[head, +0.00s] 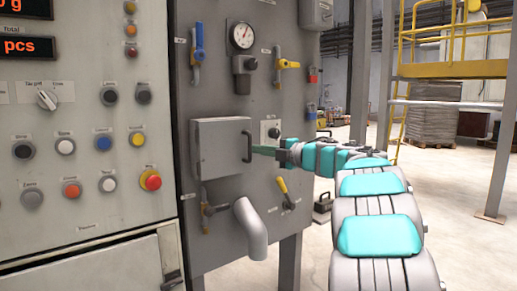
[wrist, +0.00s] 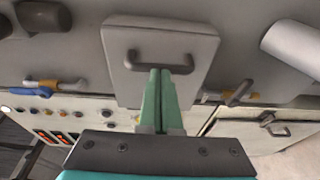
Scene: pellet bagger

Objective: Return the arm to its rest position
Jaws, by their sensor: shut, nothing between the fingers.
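My arm, with teal covers, reaches in from the lower right in the head view. My gripper (head: 262,150) is at the right side of a grey box door (head: 215,150) on the panel, close to its black handle. In the wrist view my gripper's green fingers (wrist: 160,75) are together, with nothing between them. Their tips overlap the dark handle (wrist: 160,60) of the grey box door (wrist: 120,75) in that picture; I cannot tell whether they touch it. The door looks closed against the panel.
The grey panel carries a pressure gauge (head: 242,36), blue and yellow valve levers and a bent pipe (head: 251,230) below the box. A control cabinet with buttons (head: 85,150) stands at the left. Open floor (head: 460,235) and a yellow platform (head: 455,68) are at the right.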

